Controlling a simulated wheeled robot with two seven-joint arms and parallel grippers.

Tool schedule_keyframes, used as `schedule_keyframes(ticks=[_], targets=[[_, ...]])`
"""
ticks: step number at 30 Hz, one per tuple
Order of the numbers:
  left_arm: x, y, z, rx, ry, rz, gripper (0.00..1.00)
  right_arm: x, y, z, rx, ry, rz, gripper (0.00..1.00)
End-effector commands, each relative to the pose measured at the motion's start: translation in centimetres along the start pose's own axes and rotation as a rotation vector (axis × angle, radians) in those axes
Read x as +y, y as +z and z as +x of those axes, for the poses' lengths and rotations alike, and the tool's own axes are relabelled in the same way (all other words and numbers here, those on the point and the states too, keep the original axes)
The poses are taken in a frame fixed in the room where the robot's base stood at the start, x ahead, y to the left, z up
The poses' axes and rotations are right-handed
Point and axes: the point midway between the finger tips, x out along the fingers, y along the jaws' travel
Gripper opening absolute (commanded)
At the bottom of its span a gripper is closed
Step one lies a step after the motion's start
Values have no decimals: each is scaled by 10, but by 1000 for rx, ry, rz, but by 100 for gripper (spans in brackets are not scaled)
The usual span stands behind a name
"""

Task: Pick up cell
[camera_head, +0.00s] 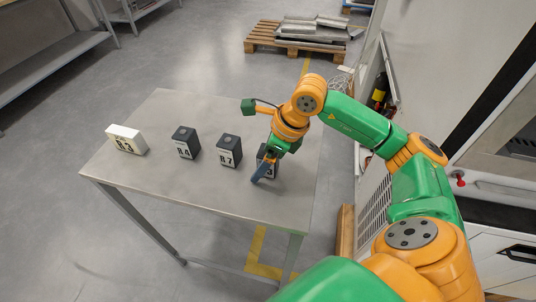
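Several box-shaped cells stand in a row on a grey metal table (160,108). At the left is a white and orange cell (126,140) whose label seems to read 83 or B3. To its right are a dark cell (186,143) marked A4 and a dark cell (229,151) marked B7 or 87. A dark cell (272,174) at the right end is mostly hidden behind my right gripper (263,170); only part of its label shows. The blue fingers point down at this cell's front and overlap it in the picture. Whether they grip it is unclear. My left gripper is out of view.
A wooden pallet (290,48) with metal plates lies on the floor behind the table. Grey shelving (50,65) stands at the upper left. A light cabinet or machine (450,70) fills the right side. The table's front and far left areas are bare.

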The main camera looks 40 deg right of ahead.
Motion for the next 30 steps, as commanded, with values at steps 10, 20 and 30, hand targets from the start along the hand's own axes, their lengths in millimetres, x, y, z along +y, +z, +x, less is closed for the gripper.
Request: schedule_keyframes(ticks=[10,20,30], targets=[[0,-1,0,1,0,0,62,0,0,0,0,0,1,12],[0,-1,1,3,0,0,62,0,1,-2,-1,-1,1,0],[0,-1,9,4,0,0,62,20,7,-69,-6,-7,-4,0]])
